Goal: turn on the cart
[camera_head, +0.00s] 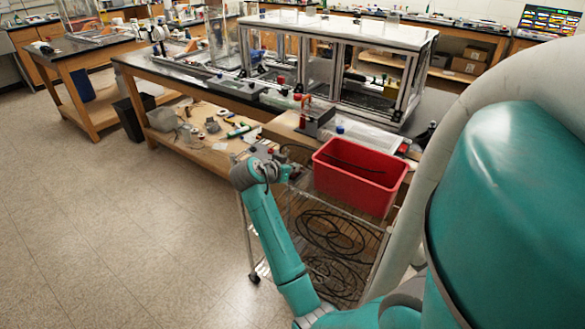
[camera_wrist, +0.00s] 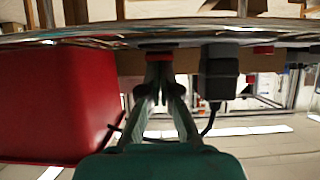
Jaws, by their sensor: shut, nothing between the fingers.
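The cart (camera_head: 243,225) is a metal-framed trolley with wire shelves, below and in front of my arm in the head view. My gripper (camera_head: 293,172) is over its upper left part, beside the red bin. In the wrist view my gripper (camera_wrist: 160,62) has its fingers together, with nothing seen between them. A small dark red piece (camera_wrist: 159,55) shows right at the fingertips; I cannot tell whether they touch it. A black box (camera_wrist: 220,72) with a black cable is just right of the fingers. I cannot make out a clear switch.
A red bin (camera_head: 345,190) sits on the cart; it also fills the left of the wrist view (camera_wrist: 55,100). Coiled black cables (camera_head: 335,235) lie on the lower shelf. A workbench (camera_head: 185,78) with an extrusion frame (camera_head: 345,33) stands behind. Floor (camera_head: 120,230) at left is clear.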

